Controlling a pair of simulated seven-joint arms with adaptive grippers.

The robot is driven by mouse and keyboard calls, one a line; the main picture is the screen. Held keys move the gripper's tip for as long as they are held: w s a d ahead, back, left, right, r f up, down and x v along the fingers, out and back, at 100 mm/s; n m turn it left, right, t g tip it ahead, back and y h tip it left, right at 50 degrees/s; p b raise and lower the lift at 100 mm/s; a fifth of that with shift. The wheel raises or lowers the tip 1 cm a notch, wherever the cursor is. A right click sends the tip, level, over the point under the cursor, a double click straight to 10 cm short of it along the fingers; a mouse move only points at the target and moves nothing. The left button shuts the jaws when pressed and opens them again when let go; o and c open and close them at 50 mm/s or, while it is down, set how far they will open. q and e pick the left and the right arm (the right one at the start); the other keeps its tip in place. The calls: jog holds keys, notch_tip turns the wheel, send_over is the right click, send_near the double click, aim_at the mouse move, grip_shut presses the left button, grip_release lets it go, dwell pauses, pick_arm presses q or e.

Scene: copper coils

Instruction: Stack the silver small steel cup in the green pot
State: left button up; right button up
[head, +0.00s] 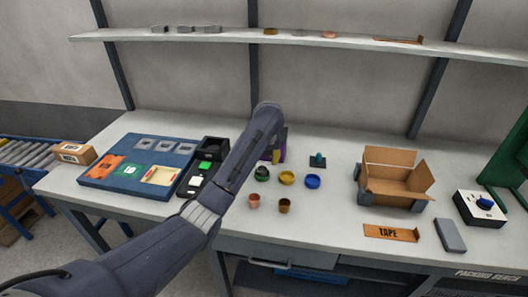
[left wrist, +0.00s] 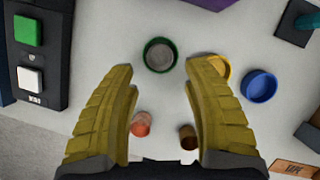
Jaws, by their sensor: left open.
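The green pot (head: 262,174) stands on the bench, left of a yellow pot and a blue pot. In the left wrist view, the green pot (left wrist: 147,64) has a round grey metal piece inside its rim. This looks like the silver small steel cup (left wrist: 160,57), nested in the pot. My left gripper (left wrist: 163,78) is open and empty, its yellow fingers apart with the green pot beyond and between their tips. In the head view, my left gripper (head: 277,156) is mostly hidden by its own wrist. My right gripper is not in view.
A yellow pot (head: 287,178), a blue pot (head: 313,182), a copper cup (head: 254,201) and a bronze cup (head: 284,206) stand close by. An open cardboard box (head: 395,186) is to the right. A blue tray (head: 125,187) lies left. A shelf (head: 220,37) runs above.

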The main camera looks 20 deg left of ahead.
pick_arm(q)
jog(key=v, duration=0.5)
jog(key=shift+r, duration=0.35)
jog(key=shift+s, duration=0.1)
dwell(0.5)
